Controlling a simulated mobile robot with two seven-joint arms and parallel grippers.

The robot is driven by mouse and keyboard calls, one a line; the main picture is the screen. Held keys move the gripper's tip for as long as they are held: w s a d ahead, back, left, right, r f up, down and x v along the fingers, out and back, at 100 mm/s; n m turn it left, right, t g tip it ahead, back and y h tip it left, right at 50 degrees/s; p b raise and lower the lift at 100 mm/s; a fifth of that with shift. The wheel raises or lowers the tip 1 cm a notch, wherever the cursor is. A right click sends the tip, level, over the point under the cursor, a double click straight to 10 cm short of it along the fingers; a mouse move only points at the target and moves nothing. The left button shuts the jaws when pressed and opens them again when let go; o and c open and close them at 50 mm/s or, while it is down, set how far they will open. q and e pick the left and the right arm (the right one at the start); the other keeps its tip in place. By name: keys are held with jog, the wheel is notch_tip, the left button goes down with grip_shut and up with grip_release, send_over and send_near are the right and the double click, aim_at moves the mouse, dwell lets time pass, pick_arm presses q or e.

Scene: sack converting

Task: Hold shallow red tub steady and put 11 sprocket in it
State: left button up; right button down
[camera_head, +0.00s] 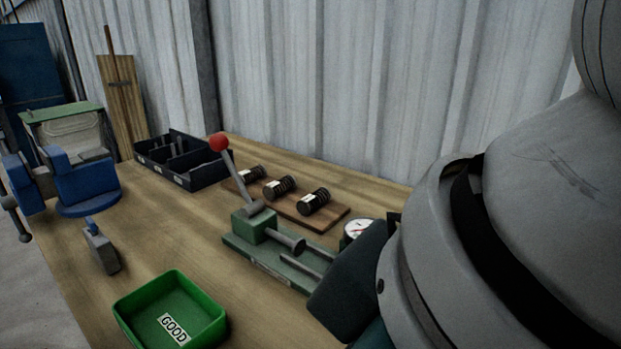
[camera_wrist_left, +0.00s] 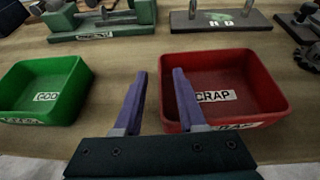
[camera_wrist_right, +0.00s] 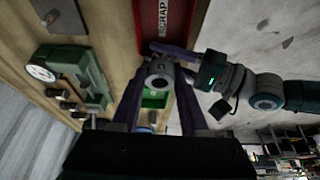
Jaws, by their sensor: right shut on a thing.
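The shallow red tub (camera_wrist_left: 255,75), labelled SCRAP, stands on the bench in the left wrist view; its far end also shows in the right wrist view (camera_wrist_right: 181,16). My left gripper (camera_wrist_left: 160,73) is open, one finger outside the tub's left wall and one on its inner side. My right gripper (camera_wrist_right: 158,78) is shut on a grey round part with a central hole, which looks like the sprocket (camera_wrist_right: 160,70). It is held above the bench near the tub. In the head view my right arm covers the right side, and the tub is hidden there.
A green GOOD tub (camera_head: 190,301) stands left of the red tub. A green lever press (camera_head: 262,236) and a dial gauge (camera_head: 357,229) are farther back. A board with several dark cylinders (camera_head: 313,201) and a dark divided bin (camera_head: 180,160) stand near the wall.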

pick_arm(q)
jog(key=shift+w+d+f, duration=0.1)
jog(key=shift+w, duration=0.05)
grip_shut()
dwell(1.4)
